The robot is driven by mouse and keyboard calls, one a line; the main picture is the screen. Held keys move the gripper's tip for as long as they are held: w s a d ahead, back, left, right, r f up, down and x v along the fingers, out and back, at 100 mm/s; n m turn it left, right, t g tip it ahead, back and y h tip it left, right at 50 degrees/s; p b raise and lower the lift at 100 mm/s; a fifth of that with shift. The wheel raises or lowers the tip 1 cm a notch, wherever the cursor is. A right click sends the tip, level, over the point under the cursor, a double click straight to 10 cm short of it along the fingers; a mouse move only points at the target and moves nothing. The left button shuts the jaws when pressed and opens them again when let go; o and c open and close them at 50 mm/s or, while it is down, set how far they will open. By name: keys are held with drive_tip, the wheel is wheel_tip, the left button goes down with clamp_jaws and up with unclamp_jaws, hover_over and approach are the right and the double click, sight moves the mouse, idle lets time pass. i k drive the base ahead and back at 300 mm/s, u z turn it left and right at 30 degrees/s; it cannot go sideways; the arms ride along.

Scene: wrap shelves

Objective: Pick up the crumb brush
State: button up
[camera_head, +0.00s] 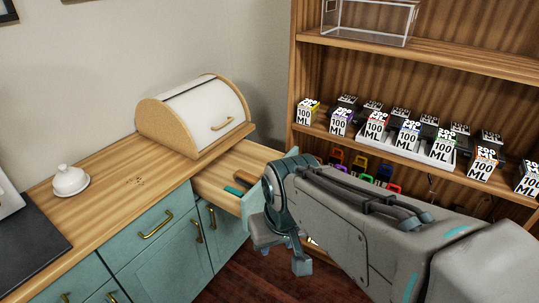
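An open drawer (213,184) sticks out from the teal cabinet below the bread box. In it lie a small teal piece (234,191) and a brown, wood-coloured piece (246,178). The brown piece may be part of the crumb brush, but it is too small and too covered to tell. The right part of the drawer is hidden behind my arm. My gripper (283,256) hangs just in front of the drawer's front panel, pointing down. Its two fingers stand apart with nothing seen between them.
A bread box (205,109) stands on the wooden counter (115,211), with a white lidded dish (70,181) and small crumbs (138,182) nearby. A wooden shelf unit (462,62) at the right holds rows of boxes. My arm covers its lower part.

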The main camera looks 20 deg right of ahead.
sight(246, 180)
drive_tip(key=z, duration=0.45)
drive_tip(key=i, duration=1.4)
drive_tip(key=u, duration=0.5)
